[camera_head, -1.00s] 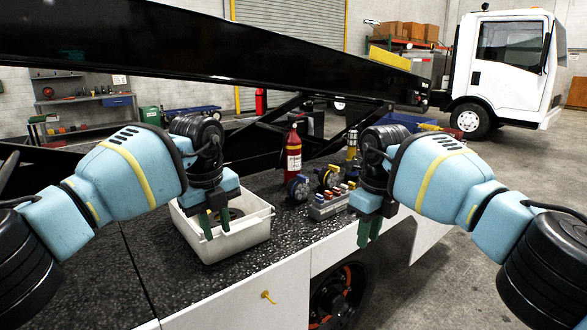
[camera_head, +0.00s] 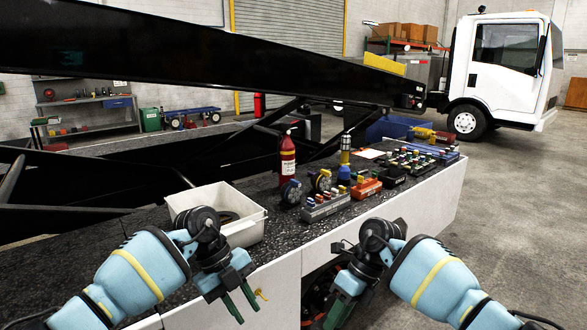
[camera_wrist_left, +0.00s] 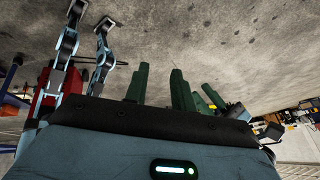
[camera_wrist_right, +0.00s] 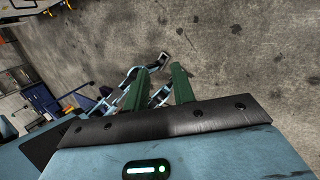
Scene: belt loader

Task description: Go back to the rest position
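My left gripper (camera_head: 241,306) is low in the head view, in front of the white side of the dark speckled deck. Its green fingers are apart with nothing between them, and they also show in the left wrist view (camera_wrist_left: 160,88). My right gripper (camera_head: 338,314) is low, right of the left one, in front of the deck's edge. Its fingers overlap in the head view, but the right wrist view (camera_wrist_right: 158,84) shows a gap between them and nothing held. Both grippers point downward, clear of the deck's objects.
A white bin (camera_head: 254,229) with a dark ring-like item inside stands on the deck (camera_head: 289,236). A red bottle (camera_head: 287,157), a grey tray of small coloured parts (camera_head: 326,209) and more coloured sets stand right of it. A black beam (camera_head: 220,55) crosses above. Floor at the right is free.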

